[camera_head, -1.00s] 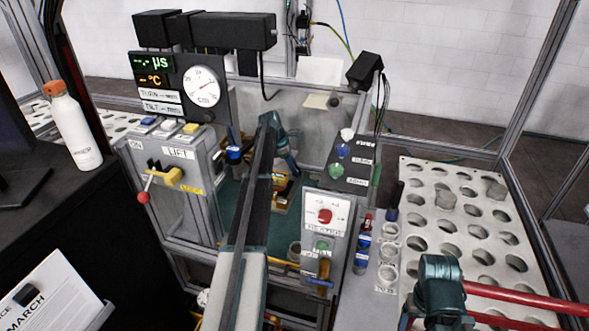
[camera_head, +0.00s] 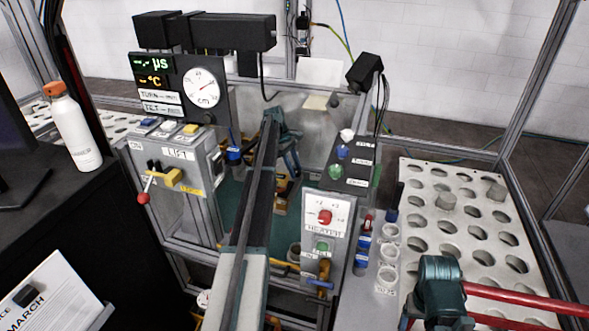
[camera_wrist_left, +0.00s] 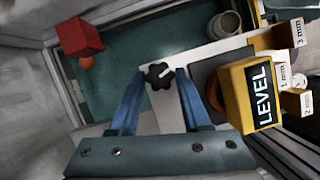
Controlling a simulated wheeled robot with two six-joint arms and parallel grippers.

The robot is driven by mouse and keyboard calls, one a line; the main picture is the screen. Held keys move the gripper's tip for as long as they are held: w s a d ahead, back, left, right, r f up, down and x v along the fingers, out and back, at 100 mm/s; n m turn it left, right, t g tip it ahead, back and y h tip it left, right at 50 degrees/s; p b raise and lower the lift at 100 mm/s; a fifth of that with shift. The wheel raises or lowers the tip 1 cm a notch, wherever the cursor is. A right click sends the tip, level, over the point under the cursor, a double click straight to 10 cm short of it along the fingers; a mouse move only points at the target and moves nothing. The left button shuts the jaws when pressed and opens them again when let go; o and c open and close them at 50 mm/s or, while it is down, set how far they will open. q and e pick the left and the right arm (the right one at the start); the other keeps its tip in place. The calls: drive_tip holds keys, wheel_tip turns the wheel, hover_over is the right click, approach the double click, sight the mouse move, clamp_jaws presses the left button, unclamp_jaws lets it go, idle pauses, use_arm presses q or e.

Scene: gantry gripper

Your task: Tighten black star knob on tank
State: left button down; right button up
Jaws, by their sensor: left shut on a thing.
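The black star knob (camera_wrist_left: 160,75) sits between the blue fingertips of my left gripper (camera_wrist_left: 158,78) in the left wrist view. The gripper is shut on it. A white pointer mark shows on the knob, over a pale strip. In the head view my left gripper (camera_head: 294,168) reaches down into the grey-walled, teal-floored enclosure that seems to be the tank (camera_head: 231,196). I cannot make out the knob there.
In the left wrist view, a yellow LEVEL block (camera_wrist_left: 250,97) stands close right of the fingers, and a red cube (camera_wrist_left: 80,37) is upper left. In the head view, a heater panel (camera_head: 325,228) and a perforated tray (camera_head: 462,215) stand right, a lift panel (camera_head: 175,172) left.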

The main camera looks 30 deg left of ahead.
idle(0.4)
use_arm(q)
drive_tip(key=shift+c, duration=1.9)
unclamp_jaws()
